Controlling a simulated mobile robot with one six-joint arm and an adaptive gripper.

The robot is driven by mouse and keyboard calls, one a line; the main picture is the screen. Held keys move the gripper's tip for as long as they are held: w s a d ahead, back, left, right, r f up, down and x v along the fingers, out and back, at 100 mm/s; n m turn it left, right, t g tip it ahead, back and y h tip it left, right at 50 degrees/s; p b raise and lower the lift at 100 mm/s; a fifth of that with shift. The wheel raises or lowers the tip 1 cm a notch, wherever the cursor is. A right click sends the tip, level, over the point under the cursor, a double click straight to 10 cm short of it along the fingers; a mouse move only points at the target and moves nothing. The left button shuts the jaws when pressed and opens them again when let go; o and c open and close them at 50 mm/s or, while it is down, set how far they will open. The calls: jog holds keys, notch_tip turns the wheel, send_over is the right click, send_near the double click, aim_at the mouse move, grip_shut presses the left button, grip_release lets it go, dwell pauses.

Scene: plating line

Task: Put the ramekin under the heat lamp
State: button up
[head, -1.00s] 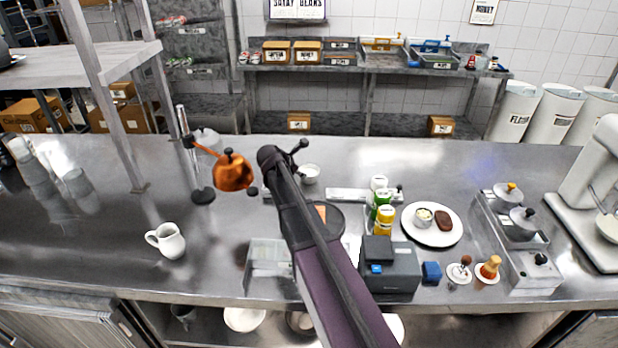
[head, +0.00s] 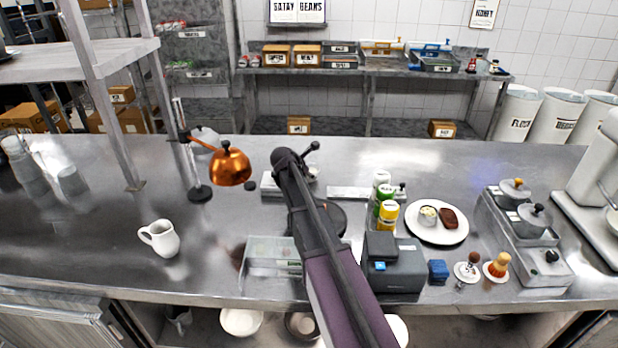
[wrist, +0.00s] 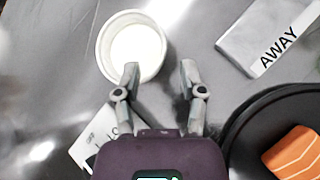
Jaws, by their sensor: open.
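The white ramekin (wrist: 131,45) stands on the steel counter, at upper left in the wrist view. In the head view only a sliver of it (head: 314,171) shows behind my arm. My gripper (wrist: 159,70) is open and empty; its left fingertip overlaps the ramekin's near rim in the picture, and the right finger is clear to the right of it. Whether they touch I cannot tell. The copper heat lamp (head: 230,165) hangs from a stand left of my arm, over the counter. In the head view my fingertips are hidden.
A dark plate with an orange salmon piece (wrist: 295,155) lies right of my gripper. An "AWAY" label block (wrist: 268,42) is at upper right. Bottles (head: 386,205), a white plate (head: 450,237) and a printer (head: 392,265) stand right. A white jug (head: 160,238) stands left, with clear counter around it.

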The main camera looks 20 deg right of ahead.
dwell(0.3)
jog(key=b+x, duration=0.2)
jog(key=x, duration=0.1)
jog(key=shift+w+d+f+b, duration=0.1)
jog(key=shift+f+b, duration=0.15)
jog(key=shift+b, duration=0.1)
jog(key=shift+b+x, duration=0.45)
jog(key=shift+x, duration=0.35)
jog(key=shift+d, duration=0.1)
jog(key=shift+r, duration=0.1)
grip_shut()
